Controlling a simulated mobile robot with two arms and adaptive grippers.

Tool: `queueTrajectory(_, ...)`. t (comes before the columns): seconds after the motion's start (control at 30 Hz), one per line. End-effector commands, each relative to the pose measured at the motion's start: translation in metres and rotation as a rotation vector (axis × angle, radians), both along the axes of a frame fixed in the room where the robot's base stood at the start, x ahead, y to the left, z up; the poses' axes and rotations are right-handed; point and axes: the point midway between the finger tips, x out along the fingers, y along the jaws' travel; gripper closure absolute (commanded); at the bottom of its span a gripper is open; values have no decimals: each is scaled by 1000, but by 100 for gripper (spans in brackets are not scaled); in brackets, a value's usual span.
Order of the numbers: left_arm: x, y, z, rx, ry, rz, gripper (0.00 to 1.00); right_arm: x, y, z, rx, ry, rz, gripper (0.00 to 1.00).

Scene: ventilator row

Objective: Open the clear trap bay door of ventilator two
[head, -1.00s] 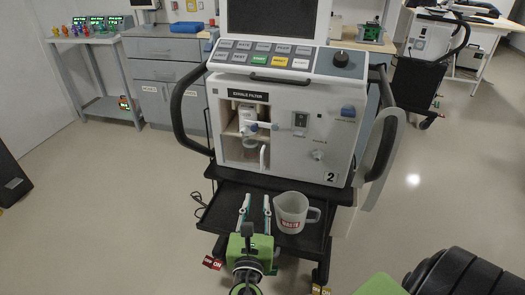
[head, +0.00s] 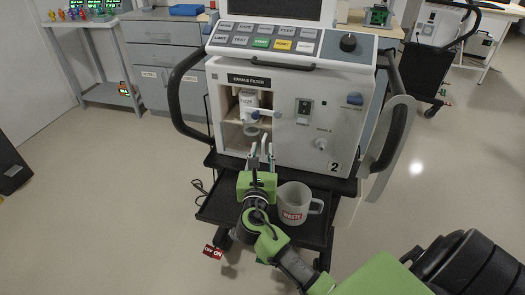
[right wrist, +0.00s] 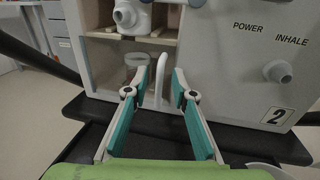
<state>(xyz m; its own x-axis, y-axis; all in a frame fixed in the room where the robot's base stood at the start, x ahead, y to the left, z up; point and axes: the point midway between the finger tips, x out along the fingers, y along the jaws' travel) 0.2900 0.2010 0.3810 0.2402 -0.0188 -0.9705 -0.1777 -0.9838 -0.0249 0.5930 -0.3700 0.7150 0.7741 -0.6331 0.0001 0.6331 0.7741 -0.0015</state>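Ventilator two (head: 345,120), marked "2", has an open-fronted bay under the "EXHALE FILTER" label. The clear trap bay door itself is hard to make out. Its upright white handle (right wrist: 158,68) shows low in the bay in the right wrist view. Inside, a white filter (head: 248,98) sits above a small clear trap cup (right wrist: 138,62). My right gripper (head: 262,155) is low in front of the bay. In the right wrist view the gripper (right wrist: 162,88) is open, with one finger to each side of the handle; contact cannot be told. My left gripper is not in view.
A white mug (head: 294,203) labelled "WASTE" stands on the black cart tray (head: 215,207), just right of my right gripper. A black rail (head: 178,100) curves out on the ventilator's left, another (head: 391,115) on its right. The floor in front is clear.

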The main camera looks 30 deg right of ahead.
Motion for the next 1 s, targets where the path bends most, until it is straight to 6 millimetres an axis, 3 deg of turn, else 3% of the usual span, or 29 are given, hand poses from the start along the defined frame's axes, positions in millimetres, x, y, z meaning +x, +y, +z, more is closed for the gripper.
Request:
queueTrajectory(0.4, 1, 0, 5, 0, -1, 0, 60, 8, -7, 0, 1, -1, 0, 76)
queueTrajectory(0.5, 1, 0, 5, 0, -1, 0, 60, 8, -6, 0, 1, -1, 0, 99)
queueTrajectory(1.0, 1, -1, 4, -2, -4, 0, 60, 10, -4, 0, 4, -1, -49, 100)
